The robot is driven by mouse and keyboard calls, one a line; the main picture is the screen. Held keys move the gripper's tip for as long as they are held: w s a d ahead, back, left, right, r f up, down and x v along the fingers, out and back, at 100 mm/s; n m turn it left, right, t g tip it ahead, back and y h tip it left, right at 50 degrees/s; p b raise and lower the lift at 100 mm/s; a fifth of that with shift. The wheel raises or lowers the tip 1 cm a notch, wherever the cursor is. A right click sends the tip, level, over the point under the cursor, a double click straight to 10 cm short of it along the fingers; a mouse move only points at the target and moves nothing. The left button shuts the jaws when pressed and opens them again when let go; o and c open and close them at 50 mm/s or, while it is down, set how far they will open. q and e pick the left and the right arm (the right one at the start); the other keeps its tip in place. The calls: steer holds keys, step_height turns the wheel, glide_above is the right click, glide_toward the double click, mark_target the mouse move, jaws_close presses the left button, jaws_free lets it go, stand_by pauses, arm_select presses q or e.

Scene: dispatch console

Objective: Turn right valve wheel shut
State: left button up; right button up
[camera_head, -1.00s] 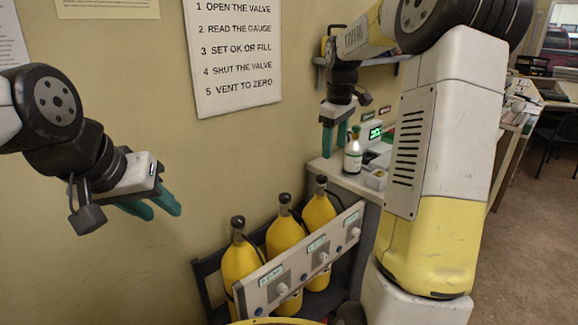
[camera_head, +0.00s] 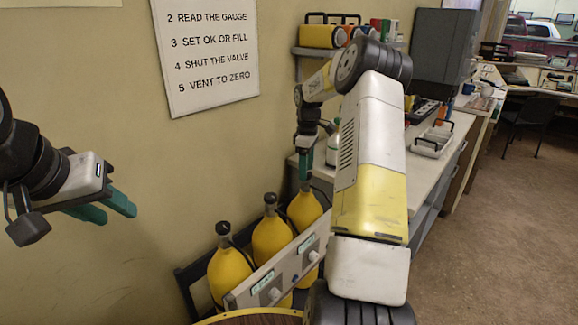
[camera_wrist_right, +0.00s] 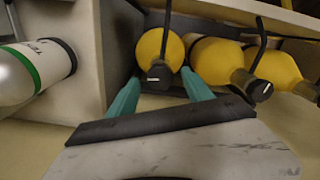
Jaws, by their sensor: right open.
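Three yellow cylinders with black valve wheels stand in a dark rack by the wall. The right cylinder (camera_head: 305,210) has its right valve wheel (camera_head: 304,187) just below my right gripper (camera_head: 305,172). In the right wrist view, the right valve wheel (camera_wrist_right: 160,75) has a white mark and lies between the two teal fingertips of my right gripper (camera_wrist_right: 161,84). That gripper is open; no finger contact with the wheel is visible. My left gripper (camera_head: 119,213) is open and empty, in the air at the left by the wall.
The middle cylinder (camera_head: 271,240) and left cylinder (camera_head: 229,272) stand beside the right one. A grey panel (camera_head: 290,263) with knobs and small displays runs in front. A white bottle with a green band (camera_wrist_right: 30,70) stands on the counter (camera_head: 425,160) close to my right gripper.

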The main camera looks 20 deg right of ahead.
steer(key=shift+f, duration=0.35)
jaws_close()
